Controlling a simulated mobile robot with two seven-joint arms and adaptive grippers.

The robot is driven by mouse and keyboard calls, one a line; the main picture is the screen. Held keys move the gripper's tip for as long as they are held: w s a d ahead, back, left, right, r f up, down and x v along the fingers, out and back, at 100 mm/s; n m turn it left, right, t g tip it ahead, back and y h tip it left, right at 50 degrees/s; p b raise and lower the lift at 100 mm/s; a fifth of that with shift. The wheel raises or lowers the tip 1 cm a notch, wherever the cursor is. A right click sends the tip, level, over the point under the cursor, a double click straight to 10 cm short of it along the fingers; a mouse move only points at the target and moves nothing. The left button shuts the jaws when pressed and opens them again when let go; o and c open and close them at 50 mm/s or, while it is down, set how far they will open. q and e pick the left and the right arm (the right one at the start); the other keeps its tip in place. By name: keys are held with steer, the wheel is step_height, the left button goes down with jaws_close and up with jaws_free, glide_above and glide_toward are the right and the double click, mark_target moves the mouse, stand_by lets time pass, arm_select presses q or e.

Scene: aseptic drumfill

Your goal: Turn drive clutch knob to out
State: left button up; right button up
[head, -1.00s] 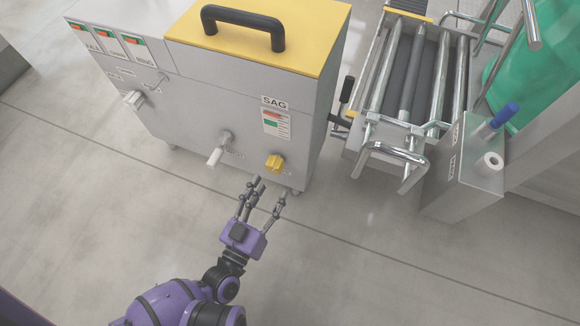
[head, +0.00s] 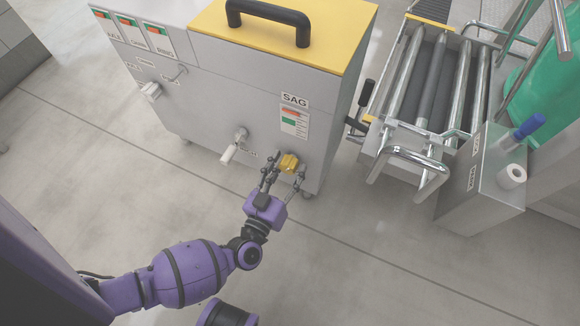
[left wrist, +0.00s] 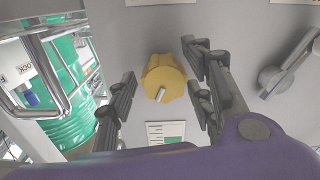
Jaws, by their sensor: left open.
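The yellow knob (head: 289,163) is low on the front of the grey cabinet (head: 215,90), below the SAG label. In the left wrist view the knob (left wrist: 165,78) is lobed, with a pale pointer bar on its face. My left gripper (head: 284,172) is open, its fingers reaching up to the knob from below. In the left wrist view its fingers (left wrist: 160,95) stand on both sides of the knob, with gaps visible. Small lettering beside the knob is too small to read or hidden. My right gripper is not in view.
A white-handled valve (head: 233,148) sticks out left of the knob, and another knob (head: 151,91) is farther left. A roller conveyor (head: 420,90) and a grey box with a blue-handled lever (head: 528,127) stand to the right. The floor in front is clear.

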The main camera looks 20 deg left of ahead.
arm_select(q)
steer(key=shift+w, duration=0.3)
steer(key=c, duration=1)
steer(key=shift+r+n+p, duration=0.2)
steer(key=shift+n+p, duration=0.25)
steer(key=shift+n, duration=2.05)
steer(key=shift+c, duration=0.4)
steer(key=shift+d, duration=0.1)
steer(key=o, duration=1.1)
